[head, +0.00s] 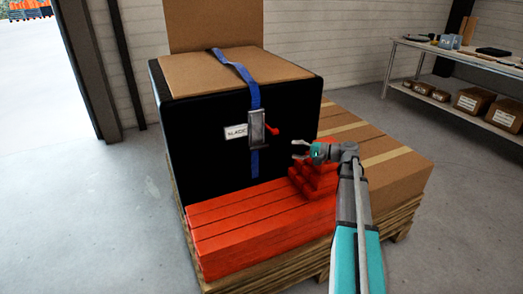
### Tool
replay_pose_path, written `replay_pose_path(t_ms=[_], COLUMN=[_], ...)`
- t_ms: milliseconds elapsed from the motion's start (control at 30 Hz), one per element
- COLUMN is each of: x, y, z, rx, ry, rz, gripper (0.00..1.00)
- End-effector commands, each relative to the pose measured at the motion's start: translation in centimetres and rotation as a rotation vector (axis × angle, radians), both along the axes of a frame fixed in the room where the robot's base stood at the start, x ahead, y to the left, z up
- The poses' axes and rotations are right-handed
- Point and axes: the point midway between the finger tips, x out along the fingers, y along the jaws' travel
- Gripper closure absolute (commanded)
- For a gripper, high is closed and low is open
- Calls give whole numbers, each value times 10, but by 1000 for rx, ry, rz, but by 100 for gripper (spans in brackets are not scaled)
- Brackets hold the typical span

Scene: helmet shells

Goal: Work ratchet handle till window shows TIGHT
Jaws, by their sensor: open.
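A grey ratchet (257,128) sits on the blue strap (254,97) against the front of a large black box (205,150). Its red handle (271,131) sticks out to the right of the ratchet. A small white window (237,132) just left of the ratchet carries dark lettering that looks like SLACK, partly blurred. My gripper (298,150) is open and empty, to the right of and a little below the red handle, apart from it.
Red-orange beams (245,222) lie along the front of the wooden pallet (262,265), with a short red stack (315,180) under my gripper. Cardboard boxes (395,165) fill the right side. A shelf (450,105) stands at the back right. The floor at left is clear.

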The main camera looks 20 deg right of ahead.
Motion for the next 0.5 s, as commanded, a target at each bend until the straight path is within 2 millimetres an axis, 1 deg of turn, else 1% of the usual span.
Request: replay_pose_path(t_ms=[267, 500], x=[2, 12], y=[3, 16], z=[-1, -4], rx=[-2, -2], ry=[0, 0], rz=[1, 3], gripper=[38, 38])
